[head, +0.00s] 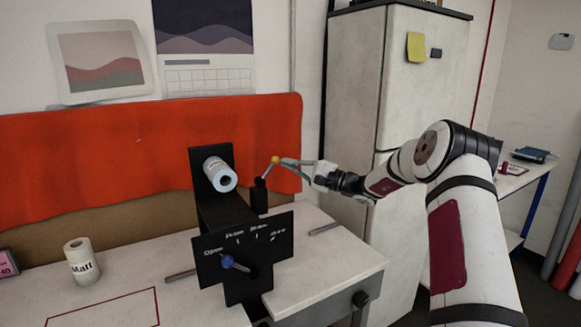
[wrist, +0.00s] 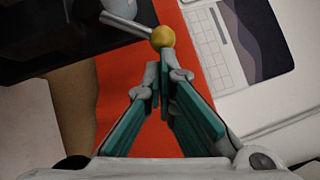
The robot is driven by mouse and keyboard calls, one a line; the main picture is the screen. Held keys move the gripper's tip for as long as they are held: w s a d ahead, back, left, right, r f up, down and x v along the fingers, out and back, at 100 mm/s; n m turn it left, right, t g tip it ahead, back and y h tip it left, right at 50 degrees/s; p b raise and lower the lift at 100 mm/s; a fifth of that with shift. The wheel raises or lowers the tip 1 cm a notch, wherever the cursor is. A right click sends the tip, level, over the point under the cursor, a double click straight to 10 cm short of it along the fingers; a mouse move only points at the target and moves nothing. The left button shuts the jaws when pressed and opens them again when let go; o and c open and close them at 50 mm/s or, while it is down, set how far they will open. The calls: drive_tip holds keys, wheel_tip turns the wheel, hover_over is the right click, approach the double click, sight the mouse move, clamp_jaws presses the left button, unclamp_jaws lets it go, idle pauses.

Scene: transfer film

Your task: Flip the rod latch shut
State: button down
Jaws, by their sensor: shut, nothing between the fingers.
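The rod latch is a thin grey rod with a yellow ball end (head: 275,160), rising at a slant from a small black block on the right side of the black device (head: 245,265). In the wrist view the yellow ball (wrist: 163,37) sits just past my fingertips, with the grey rod (wrist: 127,24) running to the upper left. My gripper (head: 284,163) is shut and empty, its tips right at the ball from the right side. Whether the tips touch the ball I cannot tell.
A pale blue-white cylinder (head: 220,174) is mounted on the device. A blue-knobbed lever (head: 228,261) sits on its front scale plate. A white cabinet (head: 400,80) stands behind my arm.

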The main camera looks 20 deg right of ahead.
drive_tip(key=shift+a+r+n+g, duration=0.6)
drive_tip(key=shift+a+r+n, duration=0.05)
drive_tip(key=shift+r+n, duration=0.35)
drive_tip(key=n+g+h+b, duration=0.4)
drive_tip(key=n+h+b, duration=0.3)
drive_tip(key=n+h, duration=0.35)
approach(230, 170)
drive_tip(key=shift+h, duration=0.25)
drive_tip(key=shift+x, duration=3.2)
drive_tip(key=shift+a, duration=0.15)
